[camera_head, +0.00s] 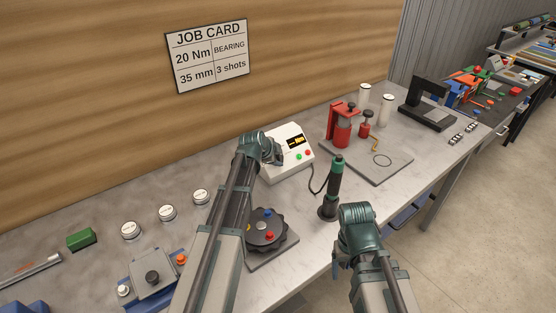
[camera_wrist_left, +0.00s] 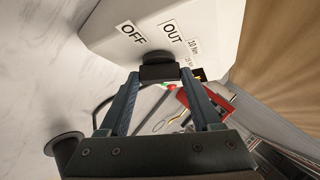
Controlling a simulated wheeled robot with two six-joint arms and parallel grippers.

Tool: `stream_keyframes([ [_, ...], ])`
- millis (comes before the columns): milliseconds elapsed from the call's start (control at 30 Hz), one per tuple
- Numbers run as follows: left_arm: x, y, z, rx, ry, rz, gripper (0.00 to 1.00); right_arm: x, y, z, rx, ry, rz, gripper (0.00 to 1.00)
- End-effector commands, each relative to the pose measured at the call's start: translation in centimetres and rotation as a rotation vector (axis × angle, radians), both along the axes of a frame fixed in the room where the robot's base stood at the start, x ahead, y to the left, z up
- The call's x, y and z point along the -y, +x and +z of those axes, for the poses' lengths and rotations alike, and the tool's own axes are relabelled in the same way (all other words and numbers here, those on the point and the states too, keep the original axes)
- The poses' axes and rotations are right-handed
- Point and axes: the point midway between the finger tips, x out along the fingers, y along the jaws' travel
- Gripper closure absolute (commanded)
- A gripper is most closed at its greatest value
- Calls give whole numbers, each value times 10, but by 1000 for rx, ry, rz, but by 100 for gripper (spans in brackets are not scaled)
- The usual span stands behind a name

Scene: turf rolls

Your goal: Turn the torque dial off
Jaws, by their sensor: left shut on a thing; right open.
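The torque controller (camera_head: 293,172) is a white box on the bench with a lit display and green and red buttons. My left gripper (camera_head: 270,150) is at its left side. In the left wrist view, the left gripper (camera_wrist_left: 160,76) is shut on the dark torque dial (camera_wrist_left: 155,57). Printed labels OFF, OUT and 10 Nm show around the dial; another is partly covered. Which label the dial points at cannot be told. My right gripper (camera_head: 358,215) is open, over the bench's front edge, away from the controller.
A green-topped black driver (camera_head: 331,193) stands right of the controller, with a cable between them. A black knobbed wheel (camera_head: 267,230) sits on a plate beside my left arm. A red press (camera_head: 341,125) stands further right. A job card (camera_head: 208,55) hangs on the wall.

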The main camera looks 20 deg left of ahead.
Motion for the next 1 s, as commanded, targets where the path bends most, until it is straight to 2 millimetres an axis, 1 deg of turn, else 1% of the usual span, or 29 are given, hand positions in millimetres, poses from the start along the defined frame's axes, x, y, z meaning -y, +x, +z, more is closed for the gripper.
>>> stream_keyframes([
  [33, 2, -5, -7, 20, -18, 31, 91, 0, 0, -11, 0, 0, 0, 24],
  [100, 2, -6, -8, 56, -45, 80, 91, 0, 0, -18, 0, 0, 0, 24],
  [500, 5, -7, -9, 221, -173, 313, 91, 0, 0, -50, 0, 0, 0, 24],
  [733, 6, -7, -9, 279, -219, 397, 91, 0, 0, -60, 0, 0, 0, 24],
  [1000, 6, -6, -8, 308, -243, 440, 91, 0, 0, -65, 0, 0, 0, 24],
])
